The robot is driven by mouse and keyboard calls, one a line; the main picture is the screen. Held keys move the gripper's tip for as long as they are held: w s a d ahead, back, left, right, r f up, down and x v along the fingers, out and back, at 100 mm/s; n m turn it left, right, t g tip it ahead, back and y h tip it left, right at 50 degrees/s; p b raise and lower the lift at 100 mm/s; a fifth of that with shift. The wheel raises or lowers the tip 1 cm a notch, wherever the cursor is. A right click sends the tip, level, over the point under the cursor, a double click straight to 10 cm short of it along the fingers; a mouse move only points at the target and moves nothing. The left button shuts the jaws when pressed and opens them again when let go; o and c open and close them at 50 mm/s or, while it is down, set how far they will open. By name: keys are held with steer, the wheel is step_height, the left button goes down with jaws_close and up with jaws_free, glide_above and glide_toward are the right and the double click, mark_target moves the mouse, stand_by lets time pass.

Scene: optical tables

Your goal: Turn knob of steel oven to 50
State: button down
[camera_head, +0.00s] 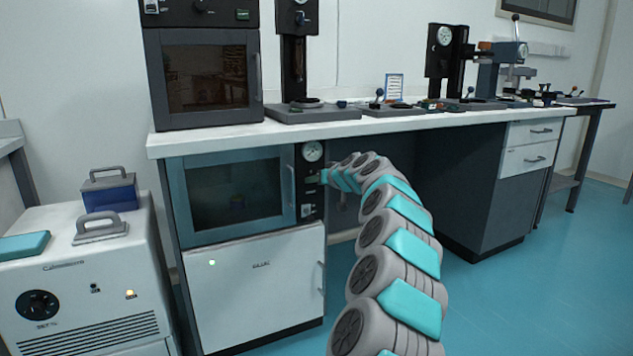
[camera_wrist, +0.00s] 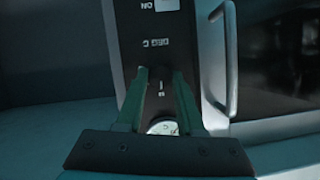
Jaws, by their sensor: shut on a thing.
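The steel oven (camera_head: 181,200) is under the white bench, with a dark window in its closed door. Its black control panel (camera_head: 306,205) is on the right side, with a round white gauge at the top. My gripper (camera_head: 323,177) is at this panel, just below the gauge. In the wrist view the panel appears upside down, and my gripper (camera_wrist: 161,74) has its two teal fingers shut on the dark knob. The knob is hard to make out against the black panel, and its pointer setting cannot be read. The gauge (camera_wrist: 163,127) shows partly between the fingers.
The oven's door handle (camera_wrist: 230,60) is close beside my fingers. A white cabinet front (camera_head: 255,285) is below the oven. A second oven (camera_head: 205,75) and several instruments stand on the bench (camera_head: 400,127). A white unit (camera_head: 85,255) is at left. Floor at right is free.

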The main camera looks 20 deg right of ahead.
steer(key=shift+f, duration=0.1)
stand_by(0.4)
steer(key=m+y, duration=0.1)
steer(key=m, duration=0.2)
steer(key=m+t+y, duration=0.1)
steer(key=m+y, duration=0.3)
steer(key=m, duration=0.1)
steer(key=shift+d+f+m+t, duration=0.2)
steer(key=shift+d+m+t, duration=0.1)
steer(key=shift+d, duration=0.05)
stand_by(0.5)
steer(key=c, duration=0.5)
jaws_free()
steer(key=shift+v, duration=3.9)
